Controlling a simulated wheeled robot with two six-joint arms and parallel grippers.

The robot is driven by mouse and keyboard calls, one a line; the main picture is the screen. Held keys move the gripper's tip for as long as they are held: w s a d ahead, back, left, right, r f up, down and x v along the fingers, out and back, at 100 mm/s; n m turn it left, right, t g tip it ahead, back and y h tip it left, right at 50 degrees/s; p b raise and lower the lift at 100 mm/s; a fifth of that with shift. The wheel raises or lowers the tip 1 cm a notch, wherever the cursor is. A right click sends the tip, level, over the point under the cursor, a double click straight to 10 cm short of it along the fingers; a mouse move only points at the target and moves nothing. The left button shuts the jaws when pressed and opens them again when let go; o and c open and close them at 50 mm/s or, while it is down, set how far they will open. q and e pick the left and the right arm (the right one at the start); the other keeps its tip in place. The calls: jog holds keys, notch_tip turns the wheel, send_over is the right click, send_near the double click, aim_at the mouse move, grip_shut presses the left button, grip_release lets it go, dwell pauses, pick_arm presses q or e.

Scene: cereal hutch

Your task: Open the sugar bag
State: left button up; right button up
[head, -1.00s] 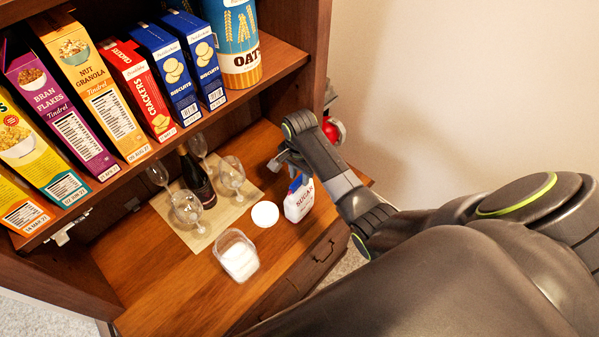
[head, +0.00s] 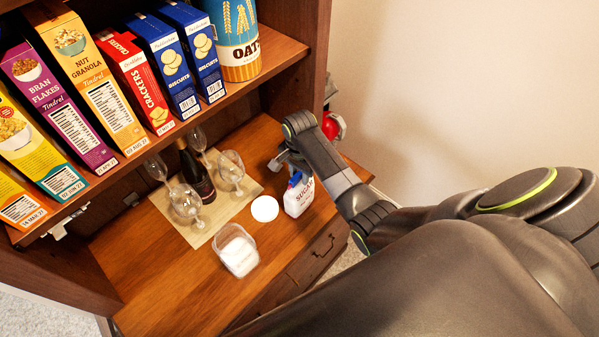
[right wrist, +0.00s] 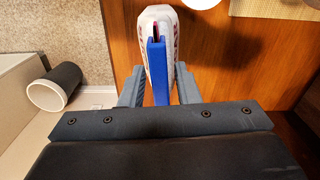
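The sugar bag (head: 298,198) is white with dark lettering and stands upright near the right front of the wooden counter. A blue clip (head: 295,179) sits across its top. In the right wrist view the blue clip (right wrist: 158,72) runs lengthwise, with the white bag (right wrist: 159,22) beyond it. My right gripper (head: 290,163) is over the bag's top. In the right wrist view its fingers (right wrist: 159,88) stand apart on both sides of the clip, with narrow gaps showing. My left gripper does not show.
A clear tub (head: 238,252) with white contents and a round white lid (head: 265,208) are left of the bag. Wine glasses (head: 231,170) and a dark bottle (head: 196,175) stand on a mat (head: 238,203). A shelf (head: 275,55) with cereal boxes hangs above.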

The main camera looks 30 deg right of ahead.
aim_at(300, 173)
jog(key=shift+c, duration=0.3)
grip_shut()
jog(key=shift+r+p, duration=0.8)
jog(key=shift+r, duration=1.75)
